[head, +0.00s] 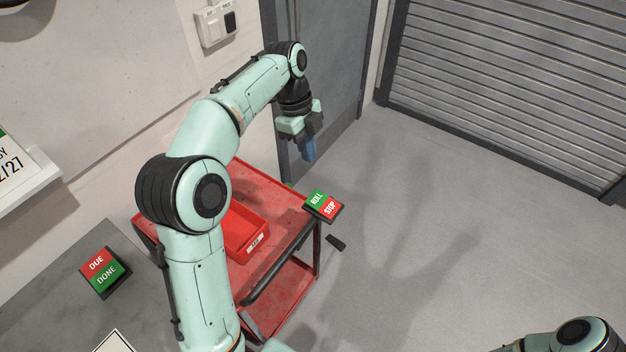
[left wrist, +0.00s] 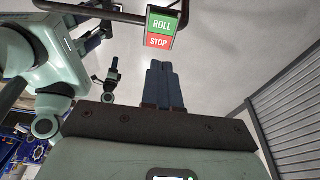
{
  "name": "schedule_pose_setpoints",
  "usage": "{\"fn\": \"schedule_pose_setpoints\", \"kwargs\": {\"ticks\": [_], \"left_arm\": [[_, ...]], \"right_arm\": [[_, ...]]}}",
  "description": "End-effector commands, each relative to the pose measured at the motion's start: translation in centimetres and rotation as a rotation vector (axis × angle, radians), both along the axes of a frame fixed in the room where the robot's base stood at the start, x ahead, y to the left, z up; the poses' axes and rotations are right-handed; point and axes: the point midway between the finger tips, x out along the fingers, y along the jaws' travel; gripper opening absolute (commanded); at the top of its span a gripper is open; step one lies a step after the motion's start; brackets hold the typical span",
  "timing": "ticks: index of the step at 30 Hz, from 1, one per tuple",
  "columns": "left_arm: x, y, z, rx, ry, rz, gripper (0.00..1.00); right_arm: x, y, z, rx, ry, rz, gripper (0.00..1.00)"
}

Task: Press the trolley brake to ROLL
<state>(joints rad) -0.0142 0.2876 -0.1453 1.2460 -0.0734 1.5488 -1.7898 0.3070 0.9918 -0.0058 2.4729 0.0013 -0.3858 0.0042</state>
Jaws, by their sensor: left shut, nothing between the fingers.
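The trolley brake is a two-part rocker with a green ROLL half (head: 318,198) and a red STOP half (head: 331,208). It sits at the right corner of the red trolley (head: 290,190). My left gripper (head: 309,155) is shut and empty, fingers pointing down, above and behind the brake and apart from it. In the left wrist view the brake (left wrist: 161,27) shows just beyond the shut blue fingertips (left wrist: 164,64), ROLL above STOP. Which half is pressed in, I cannot tell. My right arm shows only in part at the bottom right; its gripper is not in view.
A red bin (head: 246,232) stands on the trolley's top, partly behind my left arm. A DUE/DONE rocker (head: 104,272) sits on the grey bench at left. A grey door (head: 335,60) and a wall switch (head: 216,22) are behind. The floor at right (head: 450,230) is clear.

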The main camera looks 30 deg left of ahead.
Motion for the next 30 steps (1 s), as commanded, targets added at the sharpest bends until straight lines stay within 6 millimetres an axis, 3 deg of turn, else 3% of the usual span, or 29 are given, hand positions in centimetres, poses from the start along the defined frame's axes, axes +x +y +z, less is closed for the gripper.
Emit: {"fn": "schedule_pose_setpoints", "kwargs": {"ticks": [14,30], "left_arm": [[0.0,-0.2,-0.8,0.000,0.001,-0.001,0.00],[-0.3,-2.1,-11.1,0.000,0.004,0.001,0.00]], "right_arm": [[-0.1,0.0,0.0,0.000,0.001,-0.001,0.34],[-2.2,0.0,-1.7,0.000,0.025,0.000,0.34]]}}
